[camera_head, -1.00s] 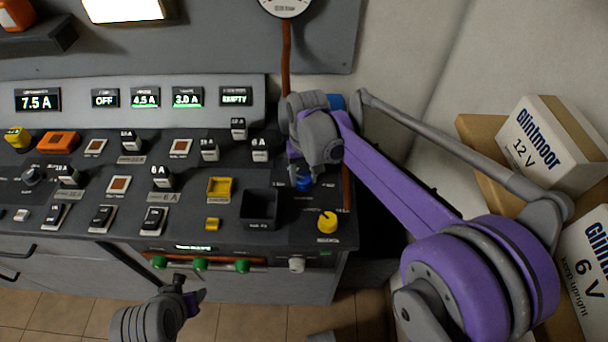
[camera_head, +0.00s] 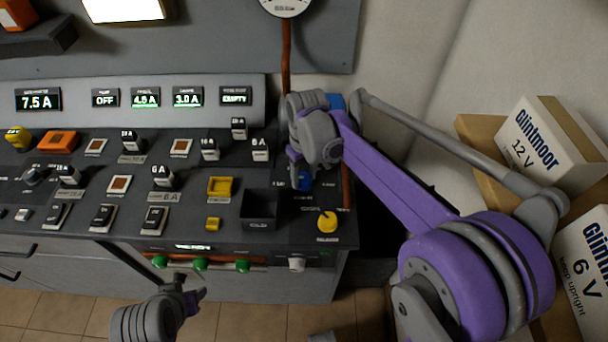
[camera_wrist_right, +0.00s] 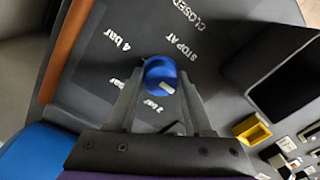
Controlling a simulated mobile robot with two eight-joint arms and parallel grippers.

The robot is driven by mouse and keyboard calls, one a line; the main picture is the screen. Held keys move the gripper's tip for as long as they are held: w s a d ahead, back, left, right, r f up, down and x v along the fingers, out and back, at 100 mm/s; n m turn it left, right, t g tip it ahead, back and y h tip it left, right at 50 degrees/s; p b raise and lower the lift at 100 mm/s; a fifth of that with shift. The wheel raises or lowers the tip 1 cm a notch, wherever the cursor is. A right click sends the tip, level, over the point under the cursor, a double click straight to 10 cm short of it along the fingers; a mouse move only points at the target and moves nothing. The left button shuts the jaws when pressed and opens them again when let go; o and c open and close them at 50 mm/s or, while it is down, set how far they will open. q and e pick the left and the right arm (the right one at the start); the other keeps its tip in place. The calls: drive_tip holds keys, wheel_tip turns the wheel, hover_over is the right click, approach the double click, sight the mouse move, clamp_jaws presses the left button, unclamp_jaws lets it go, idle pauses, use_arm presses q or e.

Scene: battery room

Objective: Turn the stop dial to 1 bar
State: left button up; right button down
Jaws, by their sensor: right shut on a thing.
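The blue stop dial (camera_head: 305,182) is on the right part of the console, partly hidden by my right wrist. In the right wrist view the dial (camera_wrist_right: 158,70) sits between the two fingers of my right gripper (camera_wrist_right: 161,78), which is shut on it. A white mark on the dial is toward its lower right there. Printed labels around it read "4 bar", "2 bar", "STOP AT" and "CLOSED"; another "bar" label is partly hidden by a finger. My left gripper (camera_head: 193,300) is low in front of the console, away from the dial; its jaw opening is unclear.
A yellow knob (camera_head: 327,222) is just in front of the dial. A dark open bin (camera_head: 259,208) and a yellow tray (camera_head: 220,188) are to its left. An orange pipe (camera_head: 286,60) runs up the wall behind. Battery boxes (camera_head: 545,140) stand at the right.

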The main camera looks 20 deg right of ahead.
sight(305, 177)
drive_tip(key=shift+c, duration=1.5)
unclamp_jaws()
drive_tip(key=shift+r, duration=0.15)
wheel_tip(305, 177, up, 11)
drive_tip(key=p, duration=0.1)
drive_tip(key=shift+d+f, duration=0.15)
drive_tip(key=shift+f, duration=0.05)
